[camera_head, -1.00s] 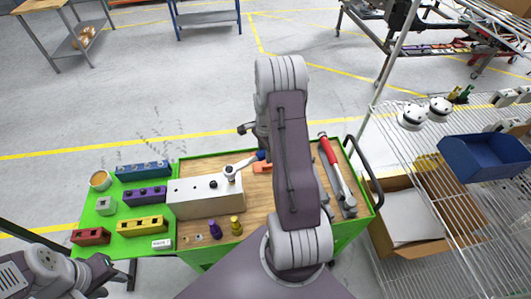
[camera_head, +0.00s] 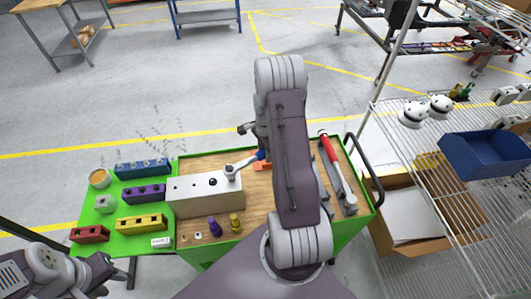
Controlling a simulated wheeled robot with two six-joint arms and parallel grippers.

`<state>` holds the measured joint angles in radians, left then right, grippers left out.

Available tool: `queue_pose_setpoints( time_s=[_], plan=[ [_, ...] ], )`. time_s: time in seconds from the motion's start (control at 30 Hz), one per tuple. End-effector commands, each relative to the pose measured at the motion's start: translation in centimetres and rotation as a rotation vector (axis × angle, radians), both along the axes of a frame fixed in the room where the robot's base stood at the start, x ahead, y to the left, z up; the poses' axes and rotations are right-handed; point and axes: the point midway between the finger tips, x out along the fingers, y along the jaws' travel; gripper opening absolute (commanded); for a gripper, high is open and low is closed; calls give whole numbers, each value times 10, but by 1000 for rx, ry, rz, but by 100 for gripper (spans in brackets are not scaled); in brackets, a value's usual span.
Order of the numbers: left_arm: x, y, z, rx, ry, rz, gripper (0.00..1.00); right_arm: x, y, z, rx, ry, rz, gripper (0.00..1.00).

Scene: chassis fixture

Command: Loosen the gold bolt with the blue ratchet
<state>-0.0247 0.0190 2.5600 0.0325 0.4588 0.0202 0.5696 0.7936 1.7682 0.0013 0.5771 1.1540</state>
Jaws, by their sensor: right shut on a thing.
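The ratchet (camera_head: 244,164) has a silver head and shaft and a blue handle end. Its head rests on top of the right part of the white block (camera_head: 195,205), and the handle slants up to the right. What lies under the head is hidden. My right gripper (camera_head: 262,152) is shut on the blue end of the ratchet, largely covered by my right arm. A gold bolt-like piece (camera_head: 235,223) stands on the wooden top in front of the block, beside a purple one (camera_head: 214,228). My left gripper (camera_head: 98,274) is low at the left, away from the block; its jaws are unclear.
A green mat (camera_head: 130,220) at the left carries blue, purple, yellow and red blocks. A red-handled tool (camera_head: 330,150) lies right of my arm. A wire shelf (camera_head: 430,150) with a blue bin (camera_head: 485,155) stands at the right. The floor behind the cart is clear.

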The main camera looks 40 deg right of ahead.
Motion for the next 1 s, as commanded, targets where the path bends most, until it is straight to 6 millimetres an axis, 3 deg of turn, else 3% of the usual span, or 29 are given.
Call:
queue_pose_setpoints(
  time_s=[1.0],
  plan=[
    [0, 0, 3, 0, 0, 0, 36, 24, 0, -3, 3, 7, 175, 0]
  ],
)
